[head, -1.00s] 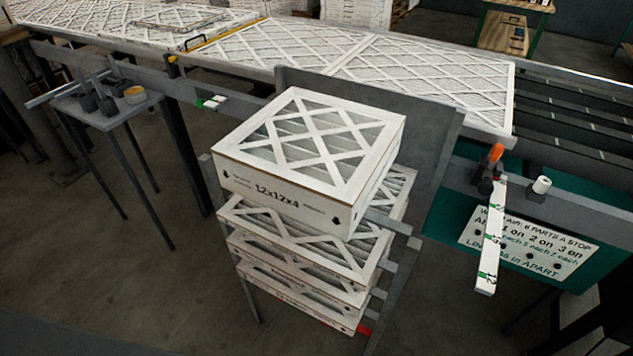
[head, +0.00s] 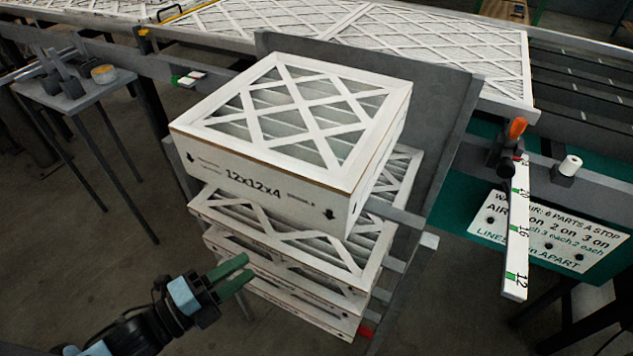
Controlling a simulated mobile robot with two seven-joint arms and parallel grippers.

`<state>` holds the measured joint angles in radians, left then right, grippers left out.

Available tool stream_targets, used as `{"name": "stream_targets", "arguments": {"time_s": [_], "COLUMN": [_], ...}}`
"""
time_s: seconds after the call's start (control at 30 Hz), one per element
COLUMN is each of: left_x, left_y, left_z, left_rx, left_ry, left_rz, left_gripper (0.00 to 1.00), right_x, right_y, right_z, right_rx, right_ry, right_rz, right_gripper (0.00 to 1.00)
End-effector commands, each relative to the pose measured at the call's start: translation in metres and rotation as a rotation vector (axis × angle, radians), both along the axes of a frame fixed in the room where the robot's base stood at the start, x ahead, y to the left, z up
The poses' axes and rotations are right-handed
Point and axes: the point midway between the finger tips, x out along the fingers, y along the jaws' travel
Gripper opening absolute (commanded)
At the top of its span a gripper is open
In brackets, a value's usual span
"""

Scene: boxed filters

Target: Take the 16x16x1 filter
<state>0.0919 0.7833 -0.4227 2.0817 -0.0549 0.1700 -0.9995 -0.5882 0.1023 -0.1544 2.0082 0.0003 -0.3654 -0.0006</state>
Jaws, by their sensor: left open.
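A stack of boxed filters stands on a grey rack in the middle of the head view. The top box (head: 270,185) is thick and reads 12x12x4. Below it lie several thinner filters, the uppermost thin filter (head: 300,250) sticking out under the thick box. No label reading 16x16x1 is legible on the thin filters; their front edges are partly hidden or too small to read. My left gripper (head: 238,274) is open and empty, its green fingers in front of the left front side of the lower filters. My right gripper is not in view.
A conveyor with large filters (head: 430,60) runs behind the rack (head: 440,150). A small side table (head: 85,95) with tools stands at left. A marked white ruler bar (head: 517,235) hangs at right before a green sign (head: 550,235). Floor at left is open.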

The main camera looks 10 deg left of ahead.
Motion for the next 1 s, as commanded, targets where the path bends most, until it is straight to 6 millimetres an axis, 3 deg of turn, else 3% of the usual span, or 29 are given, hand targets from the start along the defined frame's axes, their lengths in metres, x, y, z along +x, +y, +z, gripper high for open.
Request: {"name": "stream_targets", "arguments": {"time_s": [0.67, 1.0], "left_x": [0.022, 0.056], "left_y": [-0.017, -0.034], "left_z": [0.002, 0.004], "left_rx": [-0.001, -0.003], "left_ry": [-0.001, -0.004], "left_rz": [0.002, 0.002], "left_gripper": [0.44, 0.44], "right_x": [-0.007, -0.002], "right_y": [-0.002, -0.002], "right_z": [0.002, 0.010], "right_rx": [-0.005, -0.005], "right_ry": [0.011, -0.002], "right_rz": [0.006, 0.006], "right_gripper": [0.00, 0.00]}}
